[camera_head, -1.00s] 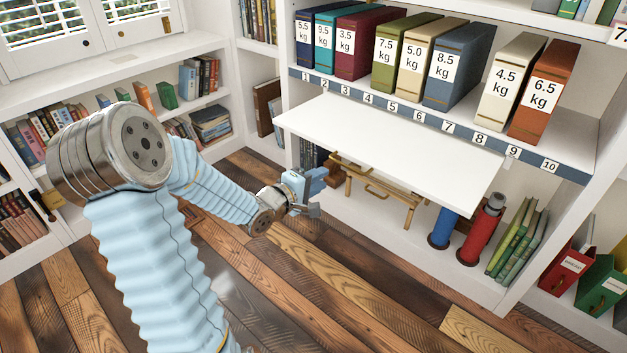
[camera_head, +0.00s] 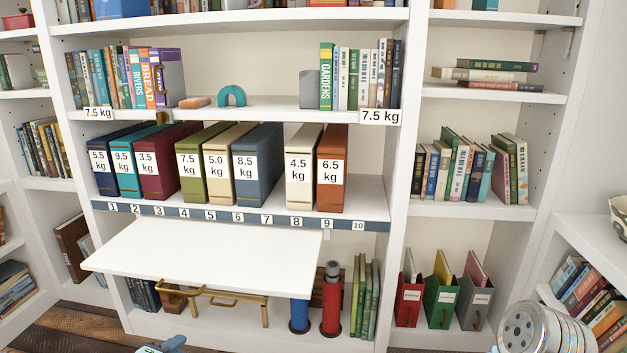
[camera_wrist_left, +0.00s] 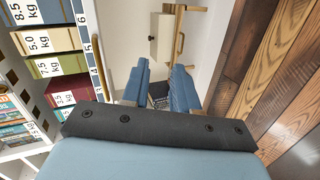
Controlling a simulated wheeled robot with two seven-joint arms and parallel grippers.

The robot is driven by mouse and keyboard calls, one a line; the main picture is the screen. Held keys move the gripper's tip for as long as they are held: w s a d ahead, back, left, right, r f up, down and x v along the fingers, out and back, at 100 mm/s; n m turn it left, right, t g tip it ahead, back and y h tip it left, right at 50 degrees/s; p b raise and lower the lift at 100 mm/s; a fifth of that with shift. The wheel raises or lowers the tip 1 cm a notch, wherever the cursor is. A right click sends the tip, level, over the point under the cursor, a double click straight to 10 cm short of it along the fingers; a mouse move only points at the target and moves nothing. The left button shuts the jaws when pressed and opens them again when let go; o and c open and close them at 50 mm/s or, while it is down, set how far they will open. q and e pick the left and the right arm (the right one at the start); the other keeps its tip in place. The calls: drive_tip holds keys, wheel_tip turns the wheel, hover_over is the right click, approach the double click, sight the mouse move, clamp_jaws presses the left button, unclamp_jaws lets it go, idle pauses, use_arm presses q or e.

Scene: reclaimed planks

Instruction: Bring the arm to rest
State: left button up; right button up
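Only a light blue bit of my left gripper (camera_head: 163,346) shows at the bottom edge of the head view, below the white pull-out shelf (camera_head: 205,250). In the left wrist view my left gripper (camera_wrist_left: 160,82) has its two blue fingers apart, with nothing held between them. A silver arm joint of mine shows at the bottom right of the head view; its gripper is out of frame. My right gripper is in neither current view.
Weight-labelled binders (camera_head: 259,165) stand on the shelf above a numbered strip (camera_head: 240,216). A brass-coloured rack (camera_head: 265,308), a blue cylinder (camera_head: 299,316) and a red cylinder (camera_head: 331,303) are low in the bookcase. Wooden floor (camera_wrist_left: 285,70) lies beside the gripper.

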use_arm(q)
drive_tip(key=s+d+f+m+g+h, duration=0.1)
drive_tip(key=s+d+f+m+g, duration=0.2)
drive_tip(key=d+f, duration=0.5)
drive_tip(key=s+d+f+m+g+h, duration=0.2)
drive_tip(key=s+d+f+m+g, duration=0.15)
drive_tip(key=d+f, duration=0.4)
drive_tip(key=s+d+f+m+g, duration=0.3)
drive_tip(key=s+f, duration=0.1)
drive_tip(key=s, duration=0.2)
drive_tip(key=s+d+f+m+g, duration=0.3)
drive_tip(key=s+d+f+m, duration=0.1)
drive_tip(key=s+f, duration=0.1)
drive_tip(key=shift+s+d+y, duration=0.25)
drive_tip(key=shift+s+y, duration=0.05)
drive_tip(key=shift+s, duration=0.5)
